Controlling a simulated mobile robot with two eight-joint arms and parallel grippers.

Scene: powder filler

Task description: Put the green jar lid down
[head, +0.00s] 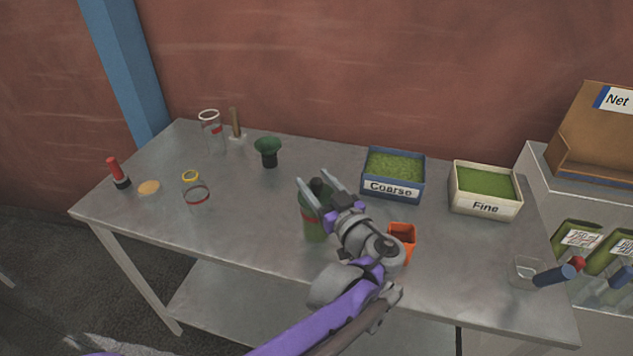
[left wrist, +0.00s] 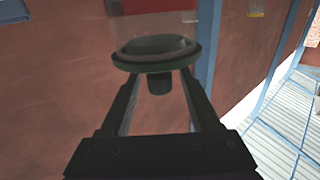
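The green jar (head: 314,226) with a red band stands upright near the middle of the table. Its lid, with a dark knob (head: 317,184) on top, sits on the jar. In the left wrist view the lid (left wrist: 155,62) shows as a green-rimmed disc against the jar (left wrist: 150,22), its dark knob (left wrist: 158,84) pointing toward my gripper. My left gripper (head: 320,186) is open, its fingers on either side of the knob with visible gaps; it also shows in the left wrist view (left wrist: 160,92). My right gripper is not in view.
An orange cup (head: 402,238) stands just right of the jar. Behind are the Coarse box (head: 391,188) and the Fine box (head: 485,206). The table (head: 245,220) left of the jar is clear.

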